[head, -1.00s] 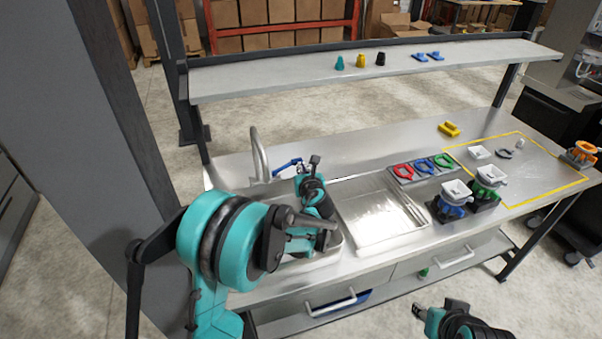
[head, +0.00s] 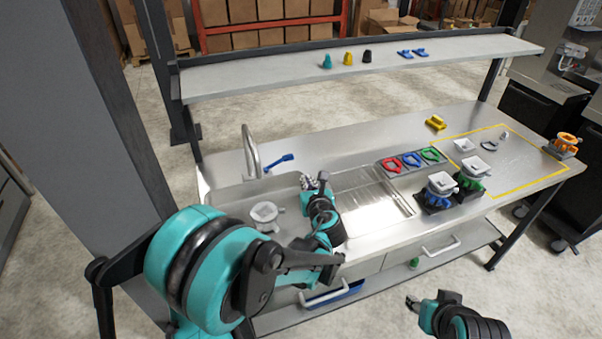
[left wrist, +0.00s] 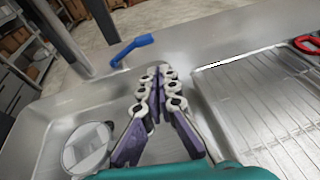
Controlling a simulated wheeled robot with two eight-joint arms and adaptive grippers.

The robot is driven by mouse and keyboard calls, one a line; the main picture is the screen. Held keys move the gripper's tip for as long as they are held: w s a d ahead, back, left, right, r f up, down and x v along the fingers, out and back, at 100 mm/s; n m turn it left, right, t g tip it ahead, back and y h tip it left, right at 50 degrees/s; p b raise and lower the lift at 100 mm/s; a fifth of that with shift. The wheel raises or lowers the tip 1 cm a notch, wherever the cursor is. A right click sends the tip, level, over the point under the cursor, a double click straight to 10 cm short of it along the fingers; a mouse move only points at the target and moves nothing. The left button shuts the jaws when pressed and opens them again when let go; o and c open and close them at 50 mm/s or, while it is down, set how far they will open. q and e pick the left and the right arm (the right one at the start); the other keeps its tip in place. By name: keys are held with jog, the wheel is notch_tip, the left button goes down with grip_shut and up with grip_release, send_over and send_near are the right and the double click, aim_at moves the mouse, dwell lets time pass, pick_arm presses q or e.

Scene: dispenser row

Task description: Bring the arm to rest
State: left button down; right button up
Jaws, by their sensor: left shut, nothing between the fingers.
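My left arm comes in from the left over the front of the sink. Its gripper (head: 313,181) is above the sink's right side, near the drainer. In the left wrist view the gripper's fingers (left wrist: 160,90) are together with nothing between them. My right gripper (head: 411,302) is in front of the table at the lower right, small and partly cut off by the frame edge; its fingers are too small to judge.
A white round item (head: 264,214) lies in the sink (head: 225,203). A tap (head: 249,150) and a blue brush-like tool (head: 280,161) are behind it. Two dispensers, blue (head: 439,192) and green (head: 473,176), stand right of the drainer (head: 370,205). A shelf (head: 300,75) spans above.

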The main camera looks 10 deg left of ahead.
pick_arm(q)
jog(key=s+a+r+n+g+h, duration=0.1)
jog(key=s+a+n+g, duration=0.15)
jog(key=s+n, duration=0.45)
jog(key=s+a+r+n+g+h, duration=0.1)
jog(key=s+a+n+g, duration=0.15)
jog(key=s+n, duration=0.5)
jog(key=s+d+f+n+g+h, duration=0.1)
jog(key=s+n+h, duration=0.3)
jog(key=s+n, duration=1.1)
jog(key=shift+s+d+f+n, duration=0.4)
jog(key=shift+d+f+n, duration=0.2)
jog(key=shift+f+n, duration=0.15)
